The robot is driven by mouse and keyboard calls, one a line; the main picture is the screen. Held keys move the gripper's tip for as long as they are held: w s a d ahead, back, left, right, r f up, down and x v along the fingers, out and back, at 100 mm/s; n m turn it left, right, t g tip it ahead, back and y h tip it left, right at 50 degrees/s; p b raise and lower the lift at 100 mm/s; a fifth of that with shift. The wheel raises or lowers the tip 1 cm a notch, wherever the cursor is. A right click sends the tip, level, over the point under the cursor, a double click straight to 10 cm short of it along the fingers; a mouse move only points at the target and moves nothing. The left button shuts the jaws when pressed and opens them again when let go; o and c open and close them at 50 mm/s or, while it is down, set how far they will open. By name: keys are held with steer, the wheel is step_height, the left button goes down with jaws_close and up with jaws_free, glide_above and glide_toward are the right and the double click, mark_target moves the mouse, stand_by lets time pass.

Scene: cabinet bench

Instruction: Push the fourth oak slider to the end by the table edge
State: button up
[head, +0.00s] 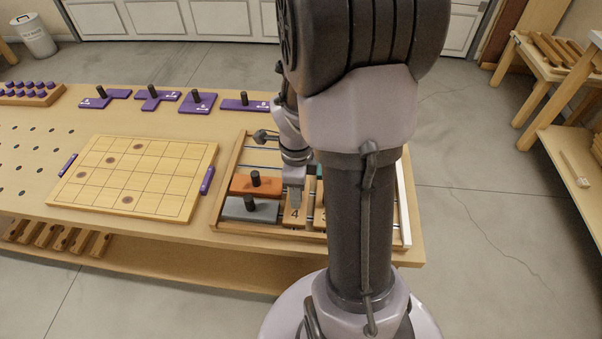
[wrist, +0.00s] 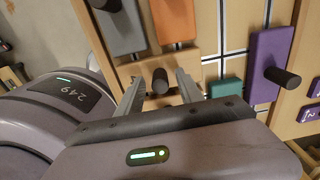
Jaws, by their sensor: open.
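The fourth oak slider (head: 294,215), marked 4, lies at the near side of the framed tray (head: 266,231), by the front table edge in the head view. My gripper (head: 294,195) is over its far part and hides its peg there. In the wrist view my open gripper (wrist: 160,78) has one finger on each side of a dark peg (wrist: 160,82) on a wooden slider. I cannot tell whether the fingers touch the peg. Another numbered oak slider lies to the right, mostly hidden by my arm.
In the tray, an orange block (head: 242,185) and a grey block (head: 236,209) with pegs lie left of the fourth slider. A teal block (wrist: 226,88) and a purple block (wrist: 268,62) also show. A gridded board (head: 150,170) lies left of the tray.

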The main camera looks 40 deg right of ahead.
steer(key=shift+r+p, duration=2.15)
steer(key=shift+r, duration=1.15)
